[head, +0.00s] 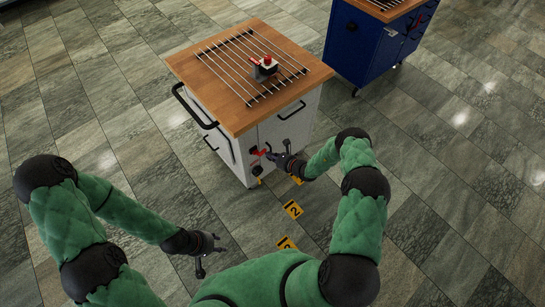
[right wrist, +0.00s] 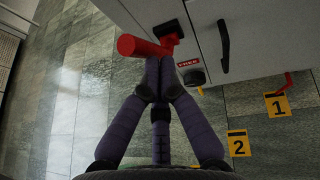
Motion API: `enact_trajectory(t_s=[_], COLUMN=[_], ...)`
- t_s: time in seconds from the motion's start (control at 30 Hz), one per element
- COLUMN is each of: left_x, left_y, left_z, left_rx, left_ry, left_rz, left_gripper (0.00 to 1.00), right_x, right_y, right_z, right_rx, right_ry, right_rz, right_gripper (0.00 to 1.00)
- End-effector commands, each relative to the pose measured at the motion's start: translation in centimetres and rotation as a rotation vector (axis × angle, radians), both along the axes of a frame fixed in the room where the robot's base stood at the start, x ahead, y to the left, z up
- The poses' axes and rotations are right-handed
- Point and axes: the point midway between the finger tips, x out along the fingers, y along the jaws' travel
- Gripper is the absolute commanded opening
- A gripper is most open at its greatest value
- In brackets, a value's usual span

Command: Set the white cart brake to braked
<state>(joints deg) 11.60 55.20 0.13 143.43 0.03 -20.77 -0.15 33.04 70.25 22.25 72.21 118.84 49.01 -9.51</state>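The white cart (head: 235,150) stands in front of me with a wooden top. Its red brake lever (head: 262,152) sticks out low on the cart's front face, and it shows large in the right wrist view (right wrist: 143,47), joined to a black mount. A small red label (right wrist: 188,62) beside it seems to read FREE. My right gripper (head: 277,156) is at the lever. In the right wrist view its fingertips (right wrist: 153,82) meet right by the red handle; whether they touch it is unclear. My left gripper (head: 209,254) is open and empty, low over the floor.
A wire rack (head: 225,62) and a small red-and-black device (head: 264,68) sit on the cart top. The cart has a black side handle (head: 190,108). A blue cart (head: 360,50) stands behind right. Yellow floor markers (head: 292,209) lie nearby; the surrounding floor is clear.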

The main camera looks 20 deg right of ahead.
Motion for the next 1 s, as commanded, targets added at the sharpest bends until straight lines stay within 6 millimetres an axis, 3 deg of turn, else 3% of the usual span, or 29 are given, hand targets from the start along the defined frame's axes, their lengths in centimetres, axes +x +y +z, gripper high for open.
enact_trajectory(t_s=[0.03,0.2,0.6,1.0], left_x=[0.0,0.0,0.0,0.0], left_y=[0.0,0.0,0.0,0.0], left_z=[0.8,1.2,0.9,0.8], left_rx=[0.000,0.000,0.000,0.000], left_ry=[0.000,0.000,0.001,0.000], left_rz=[0.000,0.000,0.000,0.000], left_gripper=[0.40,0.40,0.40,0.40], right_x=[0.6,1.6,3.5,3.9], right_y=[0.3,0.7,1.4,1.5], right_z=[1.1,1.9,3.1,3.4], right_rx=[-0.015,-0.053,-0.050,-0.049], right_ry=[0.033,0.146,0.141,0.139], right_rz=[0.003,0.002,0.001,0.001], right_gripper=[0.00,0.00,0.00,0.00])
